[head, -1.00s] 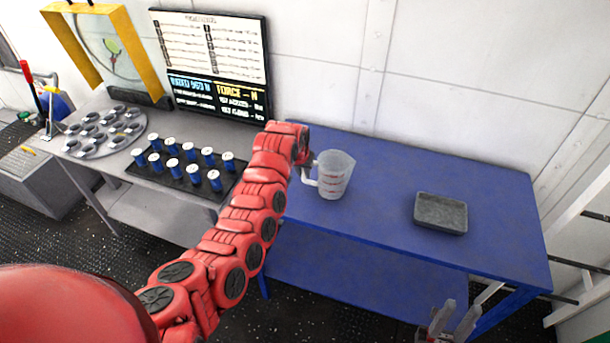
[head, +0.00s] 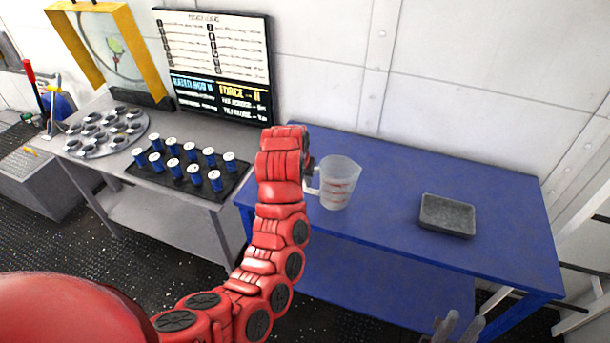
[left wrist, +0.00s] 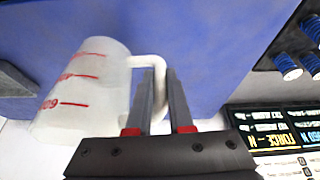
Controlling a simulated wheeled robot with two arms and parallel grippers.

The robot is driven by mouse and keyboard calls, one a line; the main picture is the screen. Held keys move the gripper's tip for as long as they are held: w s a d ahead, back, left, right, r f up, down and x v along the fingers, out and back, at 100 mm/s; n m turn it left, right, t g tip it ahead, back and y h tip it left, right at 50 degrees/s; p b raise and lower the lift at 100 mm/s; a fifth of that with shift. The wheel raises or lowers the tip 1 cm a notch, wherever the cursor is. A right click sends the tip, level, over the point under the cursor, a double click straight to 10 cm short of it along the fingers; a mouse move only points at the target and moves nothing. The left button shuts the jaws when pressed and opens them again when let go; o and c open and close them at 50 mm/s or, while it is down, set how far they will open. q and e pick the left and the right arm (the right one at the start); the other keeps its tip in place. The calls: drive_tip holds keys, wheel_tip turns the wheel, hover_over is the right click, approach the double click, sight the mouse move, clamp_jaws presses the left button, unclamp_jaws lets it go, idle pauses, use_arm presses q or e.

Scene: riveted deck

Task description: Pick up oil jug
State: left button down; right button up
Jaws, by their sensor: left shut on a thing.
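The oil jug (head: 338,185) is a translucent measuring jug with red marks, upright over the left part of the blue table (head: 400,180). I cannot tell whether its base touches the tabletop. My left gripper (head: 310,178) is at the jug's left side, mostly hidden behind my red wrist. In the left wrist view the jug (left wrist: 85,90) stands beside the fingers, and my left gripper (left wrist: 160,95) is shut on its white handle. My right gripper (head: 458,328) is at the bottom edge, cut off, fingers apart and empty.
A grey tray (head: 447,216) lies on the table right of the jug. A grey bench to the left holds a black rack (head: 190,178) with several blue cylinders and a round plate (head: 105,132). A dark sign (head: 218,65) stands behind it. The table's right side is mostly clear.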

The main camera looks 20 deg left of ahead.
use_arm(q)
drive_tip(key=s+d+p, duration=0.1)
drive_tip(key=s+p, duration=0.2)
drive_tip(key=s, duration=0.6)
drive_tip(key=shift+s+d+r, duration=0.3)
drive_tip(key=shift+d+r, duration=0.05)
drive_tip(key=shift+r, duration=0.1)
drive_tip(key=c, duration=1.5)
unclamp_jaws()
clamp_jaws()
